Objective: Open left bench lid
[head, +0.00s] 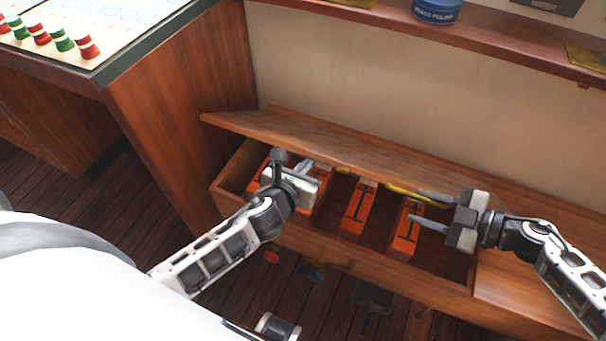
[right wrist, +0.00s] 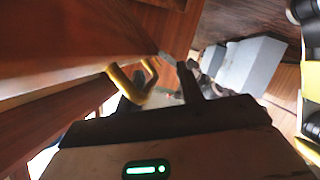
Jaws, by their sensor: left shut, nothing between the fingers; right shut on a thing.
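The left bench lid (head: 300,137) is a long wooden board, raised part way and tilted over the open bench box (head: 228,195). A yellow handle (head: 403,193) sits along its front edge, and the handle also shows in the right wrist view (right wrist: 112,74). My right gripper (head: 418,208) is at the right end of this handle and shut on it; the exact contact is partly hidden. My left gripper (head: 306,166) is shut and empty, over the left part of the box just below the lid edge.
Several orange boxes (head: 357,210) lie inside the bench. The closed bench top (head: 530,288) continues at right. A wooden console (head: 180,105) stands at left. A shelf (head: 490,45) with a blue tin (head: 437,10) runs above the bench.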

